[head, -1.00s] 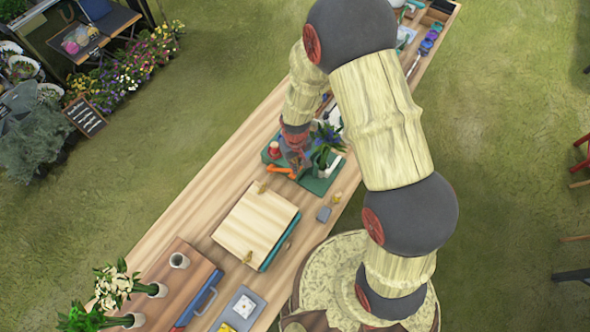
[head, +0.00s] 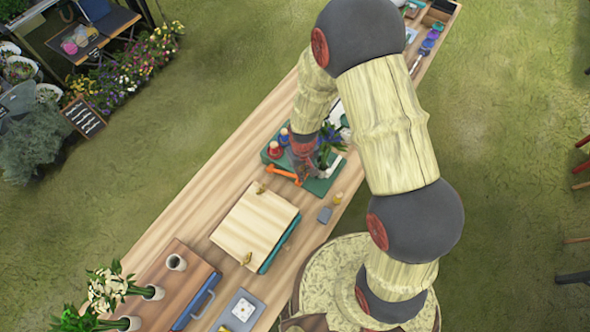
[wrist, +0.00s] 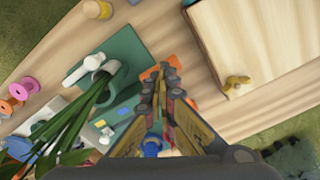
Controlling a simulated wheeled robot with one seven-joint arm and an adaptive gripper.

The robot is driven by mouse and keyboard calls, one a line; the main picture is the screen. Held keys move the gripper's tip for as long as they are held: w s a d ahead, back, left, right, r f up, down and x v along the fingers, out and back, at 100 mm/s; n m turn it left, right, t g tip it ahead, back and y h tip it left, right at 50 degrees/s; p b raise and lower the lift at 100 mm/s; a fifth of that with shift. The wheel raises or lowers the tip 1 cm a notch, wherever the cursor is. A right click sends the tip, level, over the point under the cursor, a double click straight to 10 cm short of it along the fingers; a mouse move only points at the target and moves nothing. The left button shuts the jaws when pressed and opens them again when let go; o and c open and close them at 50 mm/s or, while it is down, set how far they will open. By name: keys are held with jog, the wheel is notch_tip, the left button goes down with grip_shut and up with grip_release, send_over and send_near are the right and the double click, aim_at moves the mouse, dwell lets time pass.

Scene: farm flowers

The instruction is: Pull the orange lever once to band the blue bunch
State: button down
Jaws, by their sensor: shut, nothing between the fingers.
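The orange lever (head: 283,173) lies low over the green base board (head: 322,186) in the head view. My gripper (head: 303,168) is shut and empty, pointing down just beside the lever's right part. In the wrist view my shut fingertips (wrist: 165,75) overlap the orange lever (wrist: 183,68), which is partly hidden behind them; I cannot tell whether they touch it. The blue bunch (head: 328,138) stands right of my gripper in the head view, partly covered by my arm. Its green stems (wrist: 75,120) pass by a white holder (wrist: 95,64) in the wrist view.
A wooden board (head: 256,222) with brass catches lies in front of the base. Red-topped pieces (head: 275,150) stand at the base's left. White flowers (head: 108,284) in a cup are at the near left. Spools (wrist: 24,88) lie left in the wrist view. The bench's left strip is clear.

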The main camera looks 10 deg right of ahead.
jog(key=shift+s+d+f+b, duration=0.25)
jog(key=shift+f+b, duration=0.05)
jog(key=shift+f, duration=0.25)
jog(key=shift+s+d+f+b, duration=0.2)
jog(key=shift+f+b, duration=0.1)
jog(key=shift+f, duration=0.2)
jog(key=shift+f, duration=0.15)
jog(key=shift+s+d+f+b, duration=0.15)
jog(key=shift+f+b, duration=0.3)
jog(key=shift+f, duration=0.1)
jog(key=shift+s+d+f+b, duration=0.1)
jog(key=shift+d+f+b, duration=0.05)
jog(key=shift+f+b, duration=0.4)
jog(key=shift+s+d+f+b, duration=0.15)
jog(key=shift+f+b, duration=0.25)
jog(key=shift+f, duration=0.2)
jog(key=shift+s+d+f+b, duration=0.1)
jog(key=shift+s+f+b, duration=0.05)
jog(key=shift+f+b, duration=1.05)
notch_tip(320, 180, up, 15)
jog(key=s+d+p, duration=0.1)
jog(key=p, duration=1)
jog(key=shift+s+d, duration=0.2)
